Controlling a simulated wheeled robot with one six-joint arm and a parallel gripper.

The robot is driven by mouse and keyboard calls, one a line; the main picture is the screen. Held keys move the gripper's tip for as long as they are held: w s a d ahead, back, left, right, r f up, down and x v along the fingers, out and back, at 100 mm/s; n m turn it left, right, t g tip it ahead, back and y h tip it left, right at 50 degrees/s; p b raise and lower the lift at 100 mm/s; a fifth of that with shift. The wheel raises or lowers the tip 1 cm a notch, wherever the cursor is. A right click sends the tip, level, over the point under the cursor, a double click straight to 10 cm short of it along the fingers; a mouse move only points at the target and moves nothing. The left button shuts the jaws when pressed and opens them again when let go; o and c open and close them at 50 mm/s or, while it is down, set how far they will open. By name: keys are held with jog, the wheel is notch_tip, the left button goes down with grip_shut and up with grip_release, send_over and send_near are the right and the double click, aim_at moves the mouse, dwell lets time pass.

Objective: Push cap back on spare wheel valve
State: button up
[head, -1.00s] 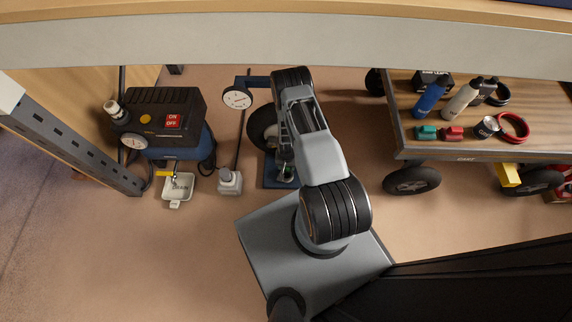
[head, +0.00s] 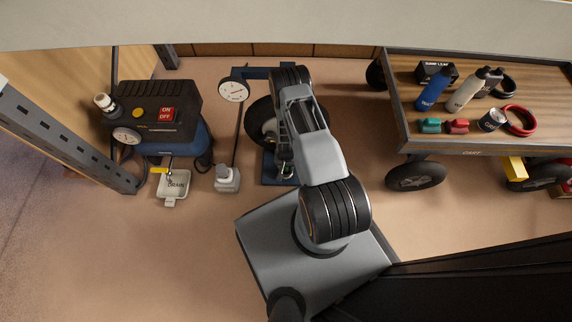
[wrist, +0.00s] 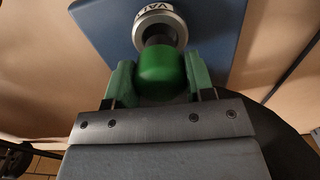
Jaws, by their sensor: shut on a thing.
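My gripper (wrist: 160,78) has its two green fingers on either side of a green cap (wrist: 160,66) in the wrist view and is shut on it. Just beyond the cap is a silver valve collar (wrist: 168,17) with partly readable lettering, on a blue plate (wrist: 209,30). A dark part shows between cap and collar; I cannot tell whether the cap touches the valve. In the head view the spare wheel (head: 258,122) stands in a blue stand (head: 268,168), partly hidden behind my arm. My gripper (head: 286,170) is low over the stand, its fingers hard to make out.
Left are a compressor (head: 155,105), a drain tray (head: 173,187) and a gauge (head: 233,90) on a hose with a grey foot (head: 227,180). A loaded cart (head: 430,145) stands right. A pale beam (head: 300,24) crosses above. Open floor lies between wheel and cart.

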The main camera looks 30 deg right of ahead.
jog(key=shift+f+b, duration=1.5)
jog(key=shift+f, duration=0.05)
dwell(0.4)
jog(key=o, duration=1)
jog(key=shift+r, duration=0.1)
notch_tip(320, 180, up, 14)
jog(key=p, duration=0.7)
jog(key=shift+p, duration=0.35)
